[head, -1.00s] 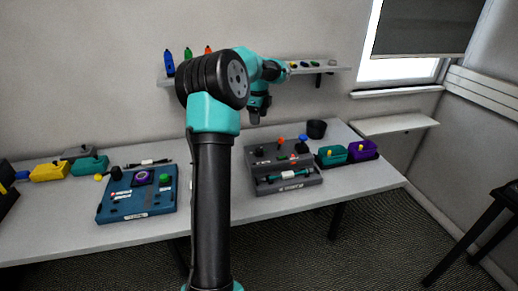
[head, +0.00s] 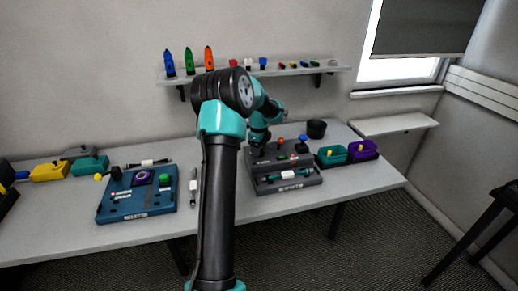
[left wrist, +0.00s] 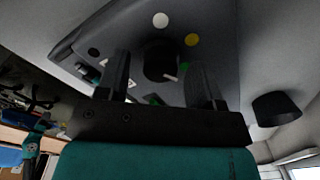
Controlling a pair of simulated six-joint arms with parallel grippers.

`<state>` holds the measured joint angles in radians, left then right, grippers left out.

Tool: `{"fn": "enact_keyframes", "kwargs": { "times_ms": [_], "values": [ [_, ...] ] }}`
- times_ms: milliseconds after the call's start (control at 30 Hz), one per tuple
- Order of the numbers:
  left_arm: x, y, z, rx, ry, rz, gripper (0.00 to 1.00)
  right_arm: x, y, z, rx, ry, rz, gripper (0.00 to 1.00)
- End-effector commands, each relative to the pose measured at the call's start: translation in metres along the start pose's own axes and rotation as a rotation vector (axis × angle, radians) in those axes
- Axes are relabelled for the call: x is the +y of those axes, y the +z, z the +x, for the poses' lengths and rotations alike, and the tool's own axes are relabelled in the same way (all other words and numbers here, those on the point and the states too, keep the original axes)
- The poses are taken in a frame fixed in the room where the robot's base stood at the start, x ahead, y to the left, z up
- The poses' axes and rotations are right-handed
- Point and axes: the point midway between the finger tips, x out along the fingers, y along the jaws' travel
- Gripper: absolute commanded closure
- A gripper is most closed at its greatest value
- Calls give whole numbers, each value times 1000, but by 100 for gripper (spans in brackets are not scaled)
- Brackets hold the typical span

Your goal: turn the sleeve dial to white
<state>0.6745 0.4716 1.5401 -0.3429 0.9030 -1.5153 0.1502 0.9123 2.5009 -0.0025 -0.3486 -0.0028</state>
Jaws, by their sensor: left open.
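The sleeve dial (left wrist: 160,60) is a black round knob on a dark grey console (head: 290,184). In the left wrist view a white dot (left wrist: 160,20), a yellow dot (left wrist: 192,40), a black dot (left wrist: 93,52) and a partly hidden green mark surround it. A short pale mark on the knob's lower right edge faces away from the white dot. My left gripper (head: 258,147) is over the console's back left corner and hides most of the dial in the head view. Its open fingers (left wrist: 161,82) straddle the knob; contact is unclear. My right gripper is not in view.
A blue console (head: 140,212) stands to the left, with a pen-like piece (head: 193,188) beside it. Teal (head: 331,157) and purple bins (head: 362,150) and a black cup (head: 316,128) are at the right. A wall shelf (head: 290,72) with small items is behind.

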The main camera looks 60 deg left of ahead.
Motion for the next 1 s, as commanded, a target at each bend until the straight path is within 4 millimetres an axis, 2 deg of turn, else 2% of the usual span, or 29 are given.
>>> {"fn": "enact_keyframes", "kwargs": {
  "times_ms": [333,833,1000],
  "values": [
    [0,0,3,0,0,-1,40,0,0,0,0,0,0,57],
    [0,0,3,0,0,-1,88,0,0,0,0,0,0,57],
    [0,0,3,0,0,-5,88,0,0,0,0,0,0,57]
  ]
}}
